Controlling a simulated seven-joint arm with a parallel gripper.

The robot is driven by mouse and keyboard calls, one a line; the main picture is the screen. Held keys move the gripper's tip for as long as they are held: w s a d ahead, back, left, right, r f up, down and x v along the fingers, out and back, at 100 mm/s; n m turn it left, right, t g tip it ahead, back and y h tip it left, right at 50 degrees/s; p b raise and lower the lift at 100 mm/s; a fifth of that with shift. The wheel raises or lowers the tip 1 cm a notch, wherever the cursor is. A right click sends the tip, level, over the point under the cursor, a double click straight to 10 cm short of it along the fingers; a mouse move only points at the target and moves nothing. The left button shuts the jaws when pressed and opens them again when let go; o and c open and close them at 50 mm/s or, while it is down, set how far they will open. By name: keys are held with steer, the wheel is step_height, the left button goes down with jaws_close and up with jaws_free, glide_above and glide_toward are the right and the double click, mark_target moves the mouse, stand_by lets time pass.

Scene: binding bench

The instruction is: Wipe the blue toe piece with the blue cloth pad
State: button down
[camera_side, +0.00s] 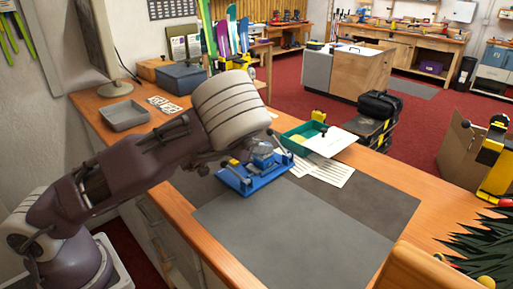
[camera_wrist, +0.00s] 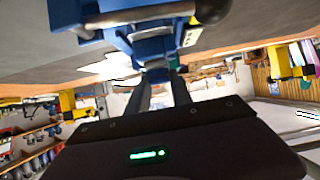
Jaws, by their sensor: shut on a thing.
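The blue toe piece is part of a binding on a blue base (camera_side: 255,179), which sits on the grey mat below my wrist in the side view. In the wrist view the blue toe piece (camera_wrist: 152,45) is large at the top centre, with a pale scale on its side. My gripper (camera_wrist: 163,82) has its two dark fingers close together, shut on the blue cloth pad, of which little shows at the fingertips. The pad is right by the toe piece; whether they touch I cannot tell. In the side view my wrist partly hides the fingers and pad.
A green tray (camera_side: 291,144) and white sheets (camera_side: 325,173) lie just right of the binding. A grey tray (camera_side: 123,116) and a blue-grey box (camera_side: 181,79) stand at the back left. The front of the grey mat (camera_side: 295,225) is clear.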

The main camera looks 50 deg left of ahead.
steer(key=shift+w, duration=0.8)
steer(key=shift+d+r, duration=0.2)
steer(key=shift+r, duration=3.85)
